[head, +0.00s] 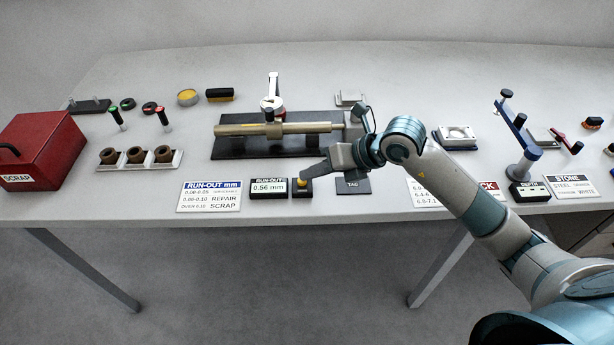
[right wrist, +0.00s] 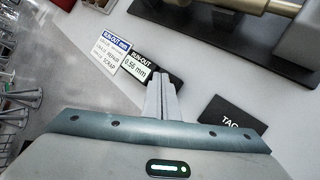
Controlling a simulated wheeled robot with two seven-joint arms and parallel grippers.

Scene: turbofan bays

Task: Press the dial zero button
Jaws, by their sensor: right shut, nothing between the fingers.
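A small dark box with a yellow button (head: 301,181) stands near the table's front edge, just right of the run-out display (head: 268,188), which reads 0.56 mm. My right gripper (head: 308,177) is shut and empty, its fingertips at the yellow button's right side or over it; I cannot tell whether they touch. In the right wrist view my shut fingers (right wrist: 161,90) point toward the display (right wrist: 145,70), and the button is hidden behind them. The dial gauge (head: 272,100) stands behind the shaft (head: 272,129) on its dark base. My left gripper is not in view.
A white run-out limits card (head: 209,196) lies left of the display. A dark TAG plate (head: 353,186) lies right of the button, close to my right gripper. A red scrap box (head: 40,150) stands at the far left. The table's front edge is close.

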